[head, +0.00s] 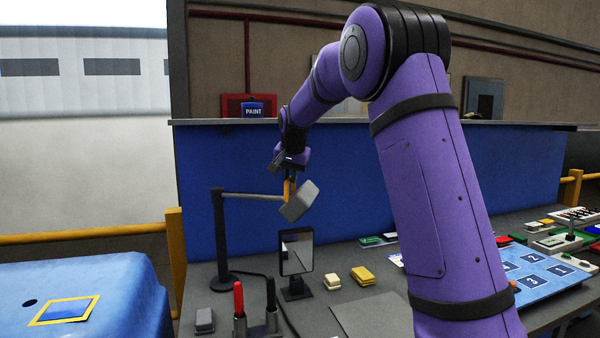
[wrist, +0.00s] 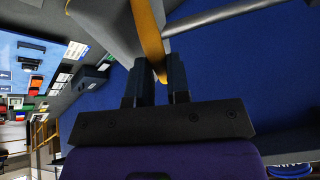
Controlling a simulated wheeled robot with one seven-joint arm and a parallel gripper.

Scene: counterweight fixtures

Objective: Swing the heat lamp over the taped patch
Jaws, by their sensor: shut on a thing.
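The heat lamp has a grey box-shaped head (head: 299,201) at the end of a horizontal bar on a dark upright post (head: 219,237). The head hangs tilted over the bench, to the right of the post. My gripper (head: 289,175) is shut on the lamp's orange handle (head: 287,190). In the wrist view the handle (wrist: 149,38) runs between my fingers (wrist: 160,70), with part of the lamp head (wrist: 105,25) beside it. The taped patch (head: 65,312), a blue square framed in yellow tape, lies on the blue panel (head: 130,285) at lower left, well away from the lamp head.
A mirror-like panel on a stand (head: 297,254) is below the lamp head. Red and black upright tools (head: 239,302) stand near the bench front. A yellow rail (head: 80,235) and post (head: 176,245) lie between panel and bench. A blue partition (head: 350,185) stands behind.

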